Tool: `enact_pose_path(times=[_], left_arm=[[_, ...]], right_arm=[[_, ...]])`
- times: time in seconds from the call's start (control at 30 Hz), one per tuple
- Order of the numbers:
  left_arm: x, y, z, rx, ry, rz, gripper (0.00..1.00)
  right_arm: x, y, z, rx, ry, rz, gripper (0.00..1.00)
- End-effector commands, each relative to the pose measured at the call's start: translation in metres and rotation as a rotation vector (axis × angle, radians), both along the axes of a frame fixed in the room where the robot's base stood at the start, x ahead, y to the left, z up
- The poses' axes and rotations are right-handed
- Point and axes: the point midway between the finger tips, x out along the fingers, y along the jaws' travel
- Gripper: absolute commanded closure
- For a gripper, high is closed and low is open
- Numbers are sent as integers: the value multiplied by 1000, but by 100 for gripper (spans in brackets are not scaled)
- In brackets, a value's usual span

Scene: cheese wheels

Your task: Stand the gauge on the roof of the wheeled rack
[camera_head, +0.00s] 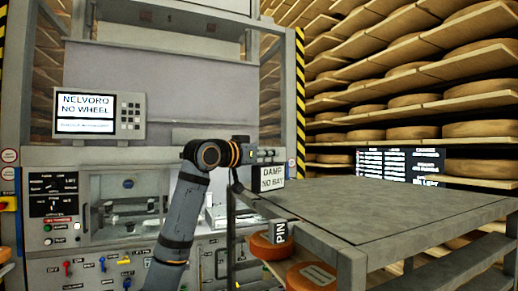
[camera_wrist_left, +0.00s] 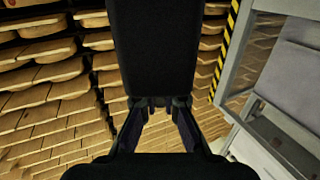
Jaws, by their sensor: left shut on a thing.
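The gauge (camera_head: 271,178) is a small dark box with a white face reading "DAMP NO BAY". My left gripper (camera_head: 243,152) is shut on it; its fingers are mostly hidden in the head view. The gauge is upright at the far left corner of the wheeled rack's flat grey roof (camera_head: 400,212); I cannot tell whether it touches the roof. In the left wrist view, a large dark body, apparently the gauge (camera_wrist_left: 155,45), fills the upper middle beyond the gripper fingers (camera_wrist_left: 156,104). My right gripper is not in view.
The rest of the roof is clear. Orange cheese wheels (camera_head: 312,276) sit in the rack below, near a "PIN" tag (camera_head: 280,232). A grey machine with a screen (camera_head: 85,112) stands behind left. Shelves of cheese wheels (camera_head: 410,132) and a dark board (camera_head: 400,164) are behind right.

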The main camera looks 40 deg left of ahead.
Motion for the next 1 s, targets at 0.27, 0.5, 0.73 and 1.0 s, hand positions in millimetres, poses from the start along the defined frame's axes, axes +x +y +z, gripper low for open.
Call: enact_pose_path(times=[0.27, 0.5, 0.73, 1.0], left_arm=[[31, -13, 4, -1, 0, -2, 100], [57, -24, 4, -2, -1, -2, 100], [81, -34, 4, -1, 0, -2, 100], [111, -47, 5, -2, -1, -2, 100]], right_arm=[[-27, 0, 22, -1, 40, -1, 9], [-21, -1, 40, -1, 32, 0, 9], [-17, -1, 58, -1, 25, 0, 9], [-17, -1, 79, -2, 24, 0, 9]])
